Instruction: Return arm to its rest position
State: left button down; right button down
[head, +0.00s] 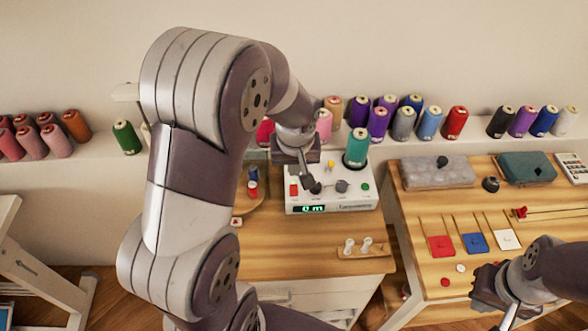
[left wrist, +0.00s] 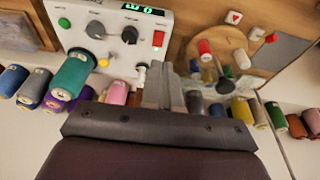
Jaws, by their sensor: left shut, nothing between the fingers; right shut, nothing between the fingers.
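My left arm rises through the middle of the head view and bends down at the wrist. My right gripper (head: 486,292) is at the lower right of the head view, shut and empty, near the front of the wooden table. Its fingertips are hard to make out.
A teal thread spool (head: 356,148) stands at the machine's back. Several coloured spools line the shelf behind. A wooden holder with white pegs (head: 362,251) lies in front. Red, blue (head: 474,242) and white squares lie on the right table.

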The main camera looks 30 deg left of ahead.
pick_arm(q)
jog(key=shift+s+d+r, duration=0.1)
jog(key=shift+s+r, duration=0.05)
jog(key=shift+r, duration=0.05)
dwell(0.4)
jog(key=s+d+m+h, duration=0.1)
jog(key=s+d+m, duration=0.5)
jog(key=s, duration=0.5)
jog(key=shift+d+f+g, duration=0.15)
jog(key=shift+f+g, duration=0.25)
